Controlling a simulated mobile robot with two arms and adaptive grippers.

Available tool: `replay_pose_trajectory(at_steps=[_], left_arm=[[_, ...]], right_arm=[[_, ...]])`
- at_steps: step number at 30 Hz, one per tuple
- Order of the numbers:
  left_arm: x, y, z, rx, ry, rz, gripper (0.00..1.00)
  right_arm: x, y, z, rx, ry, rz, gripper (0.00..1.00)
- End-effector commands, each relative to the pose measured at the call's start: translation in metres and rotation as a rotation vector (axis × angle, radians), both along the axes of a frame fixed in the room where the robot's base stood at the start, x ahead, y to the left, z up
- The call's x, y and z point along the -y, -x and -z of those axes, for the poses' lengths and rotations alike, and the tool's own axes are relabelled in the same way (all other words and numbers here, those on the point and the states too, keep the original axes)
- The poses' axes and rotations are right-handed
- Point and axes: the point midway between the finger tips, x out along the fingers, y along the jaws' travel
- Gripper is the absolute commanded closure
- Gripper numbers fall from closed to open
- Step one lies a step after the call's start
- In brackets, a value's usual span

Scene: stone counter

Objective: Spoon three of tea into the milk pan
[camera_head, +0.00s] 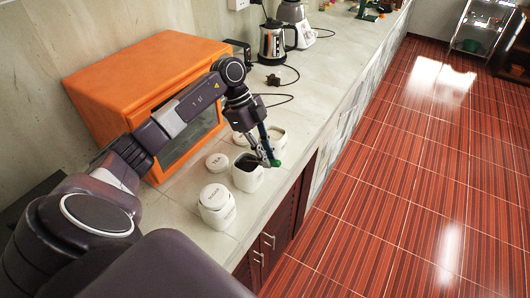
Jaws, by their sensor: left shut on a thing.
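My left gripper (268,150) reaches over the counter from the left and is shut on a small green thing (275,163), of which only the end shows. I cannot tell whether it is the spoon. The fingers are at the right edge of an open white canister (246,180) with dark contents. A loose white lid marked TEA (217,161) lies just left of that canister. No milk pan can be made out. My right gripper is not in view.
A lidded white sugar canister (217,212) stands nearer, and another white canister (277,134) stands behind the gripper. An orange oven (135,80) stands against the wall. A steel kettle (272,42) and a blender (295,20) stand farther back. The counter edge is close on the right.

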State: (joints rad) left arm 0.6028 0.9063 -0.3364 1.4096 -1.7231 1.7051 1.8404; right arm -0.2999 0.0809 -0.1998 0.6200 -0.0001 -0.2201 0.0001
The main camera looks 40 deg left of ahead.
Motion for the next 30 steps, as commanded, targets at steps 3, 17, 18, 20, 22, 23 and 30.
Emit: replay_pose_trajectory(at_steps=[3, 17, 18, 20, 22, 23, 30], left_arm=[[0.003, -0.001, -0.011, -0.001, -0.025, 0.0, 1.0], [0.016, -0.002, -0.025, -0.017, -0.17, 0.003, 1.0], [0.018, -0.002, -0.026, -0.019, -0.187, 0.003, 1.0], [0.02, -0.002, -0.027, -0.021, -0.208, 0.003, 1.0], [0.022, -0.002, -0.028, -0.023, -0.234, 0.004, 1.0], [0.023, -0.003, -0.029, -0.024, -0.244, 0.004, 1.0], [0.028, -0.003, -0.031, -0.033, -0.31, 0.001, 1.0]], right_arm=[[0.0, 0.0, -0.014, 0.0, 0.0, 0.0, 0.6], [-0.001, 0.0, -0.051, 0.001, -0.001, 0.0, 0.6], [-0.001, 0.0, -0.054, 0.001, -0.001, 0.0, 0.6], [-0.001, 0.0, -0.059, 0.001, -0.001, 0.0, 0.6], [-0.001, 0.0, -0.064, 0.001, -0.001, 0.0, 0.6], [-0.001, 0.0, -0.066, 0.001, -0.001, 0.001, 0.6], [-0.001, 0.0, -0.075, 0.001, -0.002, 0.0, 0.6]])
